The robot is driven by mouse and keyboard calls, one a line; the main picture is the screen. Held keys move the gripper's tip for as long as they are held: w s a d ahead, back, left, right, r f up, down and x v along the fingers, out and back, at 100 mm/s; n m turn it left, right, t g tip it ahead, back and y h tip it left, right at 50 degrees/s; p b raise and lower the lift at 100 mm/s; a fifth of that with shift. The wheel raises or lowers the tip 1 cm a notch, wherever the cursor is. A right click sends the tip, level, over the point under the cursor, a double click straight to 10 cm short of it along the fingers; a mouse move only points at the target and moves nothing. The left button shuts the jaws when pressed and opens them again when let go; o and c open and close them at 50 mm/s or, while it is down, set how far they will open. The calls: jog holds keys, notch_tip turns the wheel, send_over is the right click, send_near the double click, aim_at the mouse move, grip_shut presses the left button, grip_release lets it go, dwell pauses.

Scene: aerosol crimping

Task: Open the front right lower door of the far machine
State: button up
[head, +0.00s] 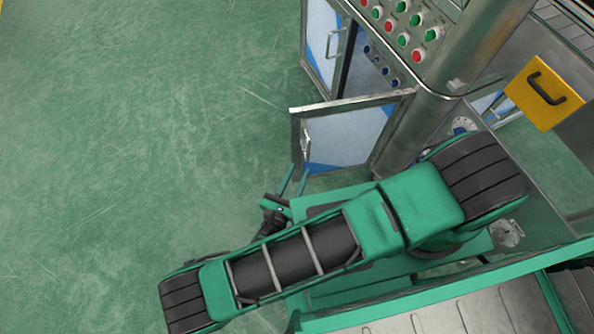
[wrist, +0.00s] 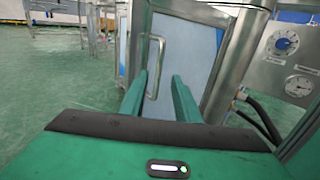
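The lower door (head: 343,134) of the machine has a metal frame and a blue and white panel. In the head view it stands swung out from the cabinet, with its free edge to the left. Its bar handle (head: 306,141) is near that edge; the handle also shows in the wrist view (wrist: 155,66). My gripper (head: 297,170) is at the handle's lower end, and its two green fingers are spread apart. In the wrist view my gripper (wrist: 159,77) has the handle in line between its fingers, with gaps visible. Whether the fingertips reach around the bar is unclear.
A second door (head: 323,45) with a handle is beside the opening. A button panel (head: 405,22) and a thick steel post (head: 455,55) are above and right. Gauges (wrist: 298,86) and black hoses are at the right. Green floor (head: 130,130) is clear on the left.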

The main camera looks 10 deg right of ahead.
jog(key=shift+s+a, duration=0.2)
jog(key=shift+s, duration=0.1)
